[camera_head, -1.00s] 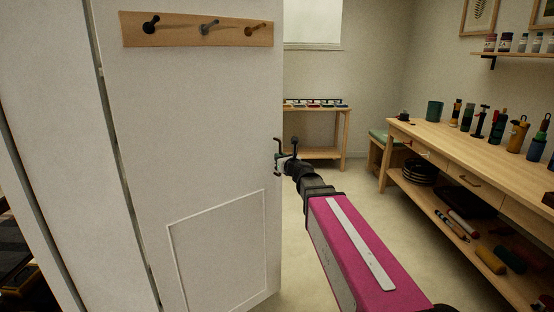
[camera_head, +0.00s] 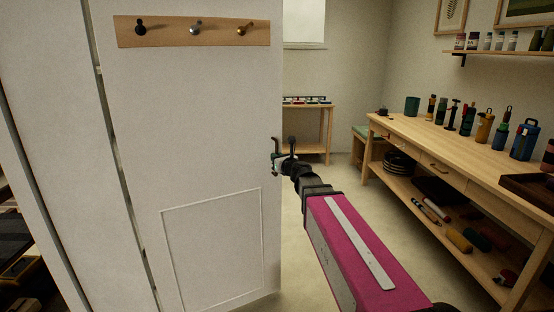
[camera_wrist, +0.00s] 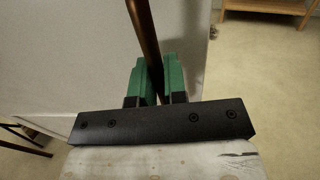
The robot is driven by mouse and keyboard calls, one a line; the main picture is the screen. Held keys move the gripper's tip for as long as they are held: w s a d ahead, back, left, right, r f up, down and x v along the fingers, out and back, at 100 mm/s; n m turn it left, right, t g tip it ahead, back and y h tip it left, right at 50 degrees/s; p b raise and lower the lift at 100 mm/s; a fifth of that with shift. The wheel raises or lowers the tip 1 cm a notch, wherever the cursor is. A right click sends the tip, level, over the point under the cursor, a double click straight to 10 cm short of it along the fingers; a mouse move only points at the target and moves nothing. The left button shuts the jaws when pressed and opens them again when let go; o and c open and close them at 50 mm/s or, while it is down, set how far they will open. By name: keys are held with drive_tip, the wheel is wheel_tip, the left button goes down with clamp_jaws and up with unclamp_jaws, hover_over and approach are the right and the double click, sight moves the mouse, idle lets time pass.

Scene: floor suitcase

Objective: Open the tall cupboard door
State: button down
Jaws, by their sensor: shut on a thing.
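The tall white cupboard door (camera_head: 200,150) fills the left half of the head view, with a recessed-looking panel outline low on its face. My gripper (camera_head: 279,161) is at the door's right edge. In the wrist view, the green fingers of my gripper (camera_wrist: 155,80) are shut on a brown bar handle (camera_wrist: 145,35), one finger on each side. The pale door surface (camera_wrist: 90,50) lies behind the handle there. The handle is mostly hidden by my gripper in the head view.
A wooden rail with three pegs (camera_head: 195,31) is on the door. A workbench (camera_head: 455,150) with tools and drawers stands at the right. A small table (camera_head: 325,130) and a stool (camera_head: 362,145) are at the back. Open floor (camera_head: 335,215) lies between door and bench.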

drive_tip(key=c, duration=1.2)
unclamp_jaws()
drive_tip(key=shift+s, duration=0.1)
drive_tip(key=v, duration=1)
drive_tip(key=shift+s+d, duration=0.2)
drive_tip(key=shift+s, duration=0.05)
